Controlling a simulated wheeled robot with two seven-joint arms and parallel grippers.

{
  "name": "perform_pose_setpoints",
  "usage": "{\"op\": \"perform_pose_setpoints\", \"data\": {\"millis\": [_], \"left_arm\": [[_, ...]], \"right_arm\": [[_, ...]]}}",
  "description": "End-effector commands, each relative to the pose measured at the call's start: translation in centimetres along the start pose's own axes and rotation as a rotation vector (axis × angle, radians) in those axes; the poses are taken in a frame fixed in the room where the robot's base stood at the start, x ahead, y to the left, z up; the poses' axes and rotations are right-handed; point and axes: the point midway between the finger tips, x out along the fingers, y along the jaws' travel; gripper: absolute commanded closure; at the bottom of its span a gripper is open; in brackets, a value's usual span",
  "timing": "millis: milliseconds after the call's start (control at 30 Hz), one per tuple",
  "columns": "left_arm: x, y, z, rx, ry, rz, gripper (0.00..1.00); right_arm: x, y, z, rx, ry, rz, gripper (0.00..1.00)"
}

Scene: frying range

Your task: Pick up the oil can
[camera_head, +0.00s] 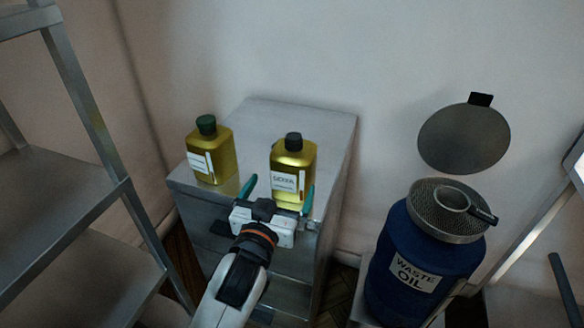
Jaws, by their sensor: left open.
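Two yellow oil cans stand upright on a metal cabinet (262,121). The left oil can (222,157) has a green cap and a white label. The right oil can (293,160) has a black cap and a white label. My left gripper (278,192) is open, with teal fingers pointing up at the front edge of the cabinet. It is just in front of the right can. One finger lies left of that can and the other overlaps its lower right side in the picture. I cannot tell whether they touch it. My right gripper does not show.
A metal shelf rack (65,215) stands at the left. A blue waste oil drum (420,262) with a strainer (447,209) on top stands at the right. A round dark lid (463,139) is against the wall above it. The cabinet top behind the cans is clear.

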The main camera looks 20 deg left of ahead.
Motion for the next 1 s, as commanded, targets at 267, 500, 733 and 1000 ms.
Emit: {"op": "perform_pose_setpoints", "data": {"millis": [267,500,733,1000], "left_arm": [[4.7,0.0,0.1,0.001,0.001,-0.001,0.0],[6.5,0.1,-0.2,0.002,0.003,0.0,0.0],[9.8,0.3,-0.6,0.002,0.002,0.0,0.0],[10.8,0.3,-0.8,0.001,0.004,0.0,0.0]], "right_arm": [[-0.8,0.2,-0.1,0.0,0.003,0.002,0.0],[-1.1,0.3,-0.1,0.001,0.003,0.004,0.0],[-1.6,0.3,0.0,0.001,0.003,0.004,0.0],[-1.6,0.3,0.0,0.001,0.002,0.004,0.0]]}}
